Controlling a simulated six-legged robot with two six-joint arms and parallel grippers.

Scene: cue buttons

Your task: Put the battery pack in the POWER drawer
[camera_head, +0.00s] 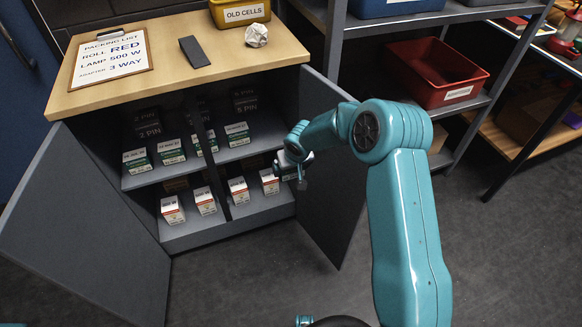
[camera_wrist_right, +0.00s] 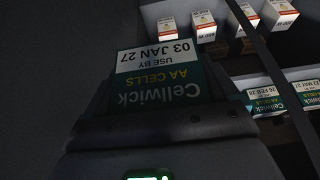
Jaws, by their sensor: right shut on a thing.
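My right gripper (camera_head: 297,170) is in front of the open cabinet's right side. In the right wrist view the gripper (camera_wrist_right: 165,95) is shut on a green and white battery pack (camera_wrist_right: 155,92), its label upside down: "Cellwick AA CELLS, USE BY 03 JAN 27". The held pack is small and partly hidden by the gripper in the head view. Several similar green and white packs (camera_head: 171,151) stand on the upper shelf; two also show in the right wrist view (camera_wrist_right: 264,99). No drawer marked POWER is visible. My left gripper is not in view.
The cabinet has open doors, left (camera_head: 85,225) and right (camera_head: 328,170). Red and white boxes (camera_head: 204,200) stand on its lower shelf. Its top (camera_head: 165,72) holds a clipboard (camera_head: 110,57), dark block (camera_head: 194,52), crumpled paper (camera_head: 256,35) and yellow OLD CELLS bin (camera_head: 240,12). A red bin (camera_head: 440,75) is right.

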